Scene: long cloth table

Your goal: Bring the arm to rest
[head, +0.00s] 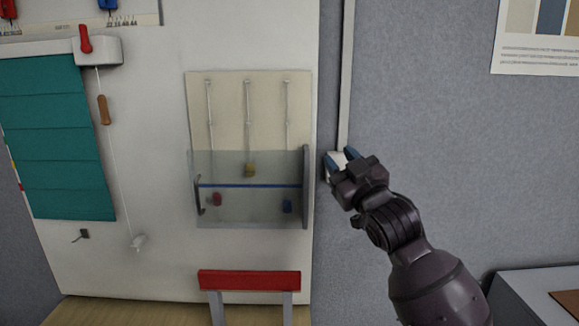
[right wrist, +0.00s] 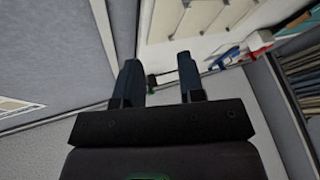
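My right gripper (head: 339,158) is in front of the wall in the head view, just right of the white board (head: 150,245). Its two dark blue fingers point up and left. In the right wrist view my right gripper (right wrist: 158,72) has its fingers apart, with nothing clearly held between them. A small white box (head: 335,168) at the lower end of a white wall conduit (head: 346,75) shows behind the fingers. The gripper partly hides this box, and I cannot tell if they touch. My left gripper is in neither view.
A clear-fronted holder (head: 250,210) with hanging rods is on the board left of my right gripper. A red bar (head: 249,280) stands below it. A teal panel (head: 60,140) and pull cord handle (head: 104,110) are farther left. The grey wall (head: 440,120) to the right is mostly bare.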

